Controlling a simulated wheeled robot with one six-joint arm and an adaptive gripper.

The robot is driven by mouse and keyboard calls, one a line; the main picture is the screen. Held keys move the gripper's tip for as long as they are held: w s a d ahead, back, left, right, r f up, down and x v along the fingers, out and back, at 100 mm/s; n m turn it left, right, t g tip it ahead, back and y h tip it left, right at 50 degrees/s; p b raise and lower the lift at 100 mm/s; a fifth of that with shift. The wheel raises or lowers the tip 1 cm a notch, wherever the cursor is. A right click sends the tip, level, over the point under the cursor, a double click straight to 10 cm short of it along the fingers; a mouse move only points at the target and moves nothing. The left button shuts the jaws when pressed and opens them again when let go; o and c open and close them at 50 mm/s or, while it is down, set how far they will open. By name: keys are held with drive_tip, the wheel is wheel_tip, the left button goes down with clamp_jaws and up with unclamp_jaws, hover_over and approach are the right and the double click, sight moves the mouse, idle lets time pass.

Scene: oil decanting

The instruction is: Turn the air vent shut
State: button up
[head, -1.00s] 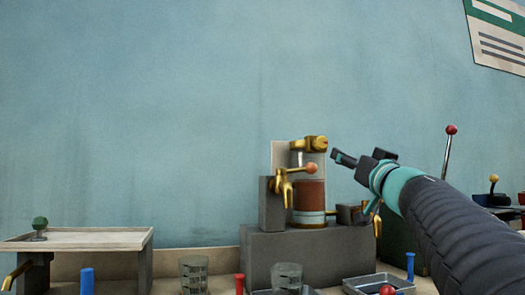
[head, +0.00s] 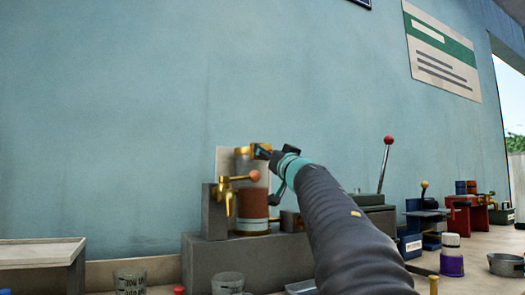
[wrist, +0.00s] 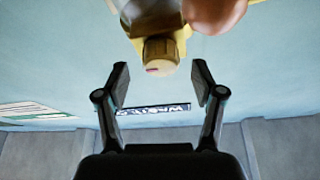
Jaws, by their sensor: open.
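The air vent appears to be the brass knob on top of the glass cylinder; in the head view the vent (head: 243,151) is partly hidden by my gripper (head: 263,153). In the wrist view the vent's ridged brass end (wrist: 160,54) lies just ahead of my gripper (wrist: 160,75), near the middle between the two fingers. The fingers are spread apart, with clear space between them. The glass cylinder (head: 252,206) below holds reddish-brown liquid.
A brass tap (head: 232,193) with an orange ball handle (head: 254,176) sits just below the vent; a blurred orange ball shows close in the wrist view. A lever with a red knob (head: 388,140) stands right. Glass beakers (head: 228,283) stand in front. A pale tray table (head: 40,252) is left.

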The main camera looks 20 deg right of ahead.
drive_tip(key=shift+w+r, duration=0.2)
drive_tip(key=shift+w, duration=0.25)
